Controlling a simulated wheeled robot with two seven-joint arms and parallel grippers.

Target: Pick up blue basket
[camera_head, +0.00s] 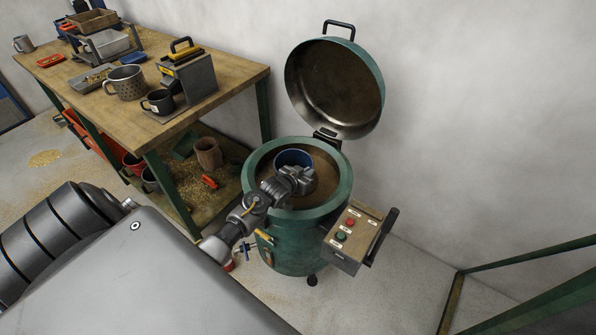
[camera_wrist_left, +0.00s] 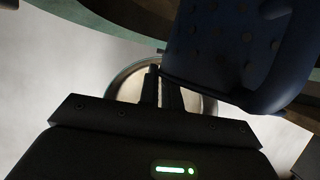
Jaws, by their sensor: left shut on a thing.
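The blue basket (camera_head: 293,158) is in the mouth of the green round machine (camera_head: 258,178) in the head view, partly hidden by my left gripper. In the left wrist view the basket (camera_wrist_left: 235,45) fills the upper right, with dark holes in its blue wall. My left gripper (camera_head: 300,178) reaches into the machine from the left. Its fingers (camera_wrist_left: 160,88) are close together at the basket's edge and shut on it. I cannot tell whether the basket touches the machine's floor. My right gripper is not in view.
The machine's round lid (camera_head: 335,88) stands open behind the basket. A control box (camera_head: 352,236) with red and green buttons sits at the front right of the machine. A wooden workbench (camera_head: 215,92) with mugs and trays stands to the left. Green metal rails (camera_head: 530,255) are at lower right.

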